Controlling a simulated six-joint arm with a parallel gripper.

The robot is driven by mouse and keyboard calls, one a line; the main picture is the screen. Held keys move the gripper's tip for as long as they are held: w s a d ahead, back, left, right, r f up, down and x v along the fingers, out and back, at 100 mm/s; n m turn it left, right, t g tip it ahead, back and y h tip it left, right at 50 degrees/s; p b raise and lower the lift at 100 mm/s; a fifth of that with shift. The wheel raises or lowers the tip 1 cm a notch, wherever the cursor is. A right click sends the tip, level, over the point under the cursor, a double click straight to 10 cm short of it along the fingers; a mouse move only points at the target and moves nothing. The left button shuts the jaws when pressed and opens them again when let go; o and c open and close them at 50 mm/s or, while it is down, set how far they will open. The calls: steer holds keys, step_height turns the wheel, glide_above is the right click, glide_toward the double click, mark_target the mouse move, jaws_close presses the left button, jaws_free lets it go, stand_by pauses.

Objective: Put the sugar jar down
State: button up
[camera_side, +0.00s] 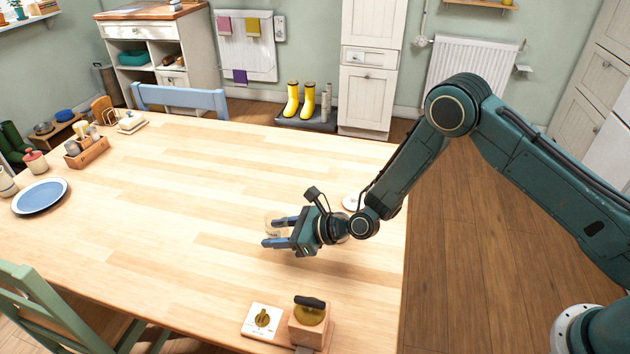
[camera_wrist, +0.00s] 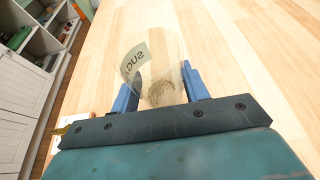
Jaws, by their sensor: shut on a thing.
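The sugar jar (camera_side: 272,229) is small, clear glass with a pale label. It sits between the blue fingers of my gripper (camera_side: 271,234), over the right part of the wooden table (camera_side: 180,190). In the wrist view the jar (camera_wrist: 163,62) shows a label with dark letters, partly readable, and brownish grains at its near end. The two fingers of my gripper (camera_wrist: 160,80) press on its sides. I cannot tell whether the jar's base touches the table or hangs just above it.
A white round thing (camera_side: 352,202) lies behind my wrist. A blue plate (camera_side: 40,196) and wooden caddy (camera_side: 87,152) are far left. The table's middle is clear.

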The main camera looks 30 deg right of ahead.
steer(key=shift+f, duration=1.65)
steer(key=o, duration=1.1)
steer(key=shift+f, duration=0.1)
steer(key=shift+v, duration=6.1)
steer(key=shift+a+r, duration=0.1)
steer(key=shift+r, duration=0.1)
